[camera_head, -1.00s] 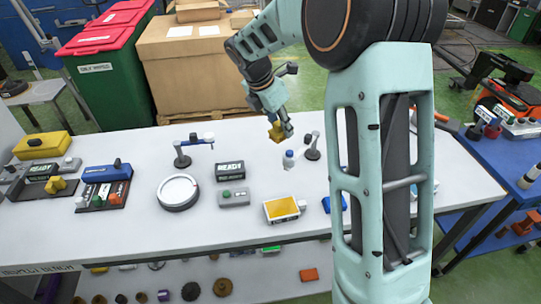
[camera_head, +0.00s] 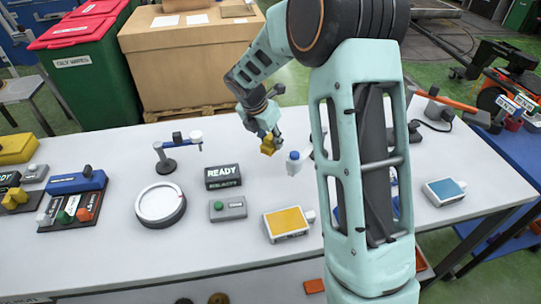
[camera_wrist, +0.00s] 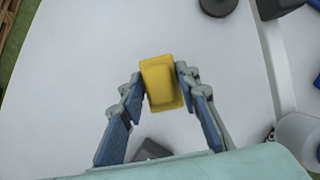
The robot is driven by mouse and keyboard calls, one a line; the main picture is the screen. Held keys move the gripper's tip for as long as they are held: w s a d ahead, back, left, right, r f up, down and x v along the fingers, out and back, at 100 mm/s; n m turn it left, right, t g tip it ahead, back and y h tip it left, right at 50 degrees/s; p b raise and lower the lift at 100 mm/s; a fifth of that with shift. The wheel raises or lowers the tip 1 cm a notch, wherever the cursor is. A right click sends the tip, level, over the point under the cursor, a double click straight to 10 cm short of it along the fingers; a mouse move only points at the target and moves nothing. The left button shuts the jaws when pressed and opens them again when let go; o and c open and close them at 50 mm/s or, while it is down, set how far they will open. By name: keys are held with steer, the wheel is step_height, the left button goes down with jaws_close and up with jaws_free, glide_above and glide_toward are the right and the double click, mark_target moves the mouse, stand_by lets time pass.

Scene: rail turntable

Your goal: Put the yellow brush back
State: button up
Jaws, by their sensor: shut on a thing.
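My gripper (camera_head: 267,142) is over the far part of the white table, left of a small white bottle with a blue cap (camera_head: 293,163). It is shut on the yellow brush (camera_head: 268,148), which shows as a plain yellow block. In the wrist view the yellow brush (camera_wrist: 161,84) sits between the two fingertips of my gripper (camera_wrist: 162,82), with the white tabletop below. I see no bristles. I cannot tell its height above the table.
A round white turntable (camera_head: 160,203), a READY sign (camera_head: 222,177) and a grey green-button box (camera_head: 228,208) stand left. A yellow-faced pad (camera_head: 287,223) lies near the front, a blue-faced one (camera_head: 443,191) at right. A small lamp-like stand (camera_head: 165,162) is behind the turntable. My arm hides some table.

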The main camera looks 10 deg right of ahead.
mark_target(270, 150)
steer(key=shift+f, duration=2.65)
steer(key=shift+f, duration=0.1)
steer(key=shift+f, duration=0.15)
steer(key=o, duration=1.1)
steer(key=shift+a+r, duration=0.1)
steer(key=shift+r, duration=0.5)
steer(key=v, duration=1.1)
steer(key=shift+s, duration=0.15)
